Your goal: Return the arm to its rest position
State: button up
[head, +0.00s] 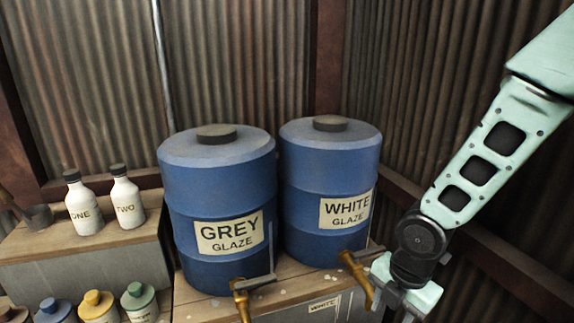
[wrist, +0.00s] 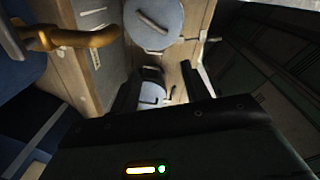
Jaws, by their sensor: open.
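My mint-green arm comes in from the upper right of the head view and bends down at a dark round joint. My gripper (head: 398,312) hangs at the lower edge, just right of the brass tap (head: 357,277) of the white glaze barrel (head: 331,180). Its fingertips are cut off there. In the wrist view my gripper (wrist: 165,88) shows two dark fingers spread apart, with nothing held between them. A brass tap (wrist: 78,38) is at the upper left of that view, apart from the fingers.
A grey glaze barrel (head: 216,190) with its own tap (head: 243,295) stands left of the white one. Bottles (head: 82,205) and colour jars (head: 98,304) are farther left. Corrugated walls close the back and right. In the wrist view, a pale round lid (wrist: 153,22) lies beyond the fingers.

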jog(key=s+a+r+m+b, duration=0.1)
jog(key=s+a+m+b, duration=0.2)
jog(key=s+m, duration=0.5)
jog(key=s+a+r+m+b, duration=0.1)
jog(key=s+a+m+b, duration=0.2)
jog(key=s+m+b, duration=0.3)
jog(key=shift+s+r+m+g, duration=0.15)
jog(key=shift+s+m+g, duration=0.15)
jog(key=shift+s+m, duration=1.15)
jog(key=shift+w+m, duration=0.35)
jog(key=shift+w, duration=0.05)
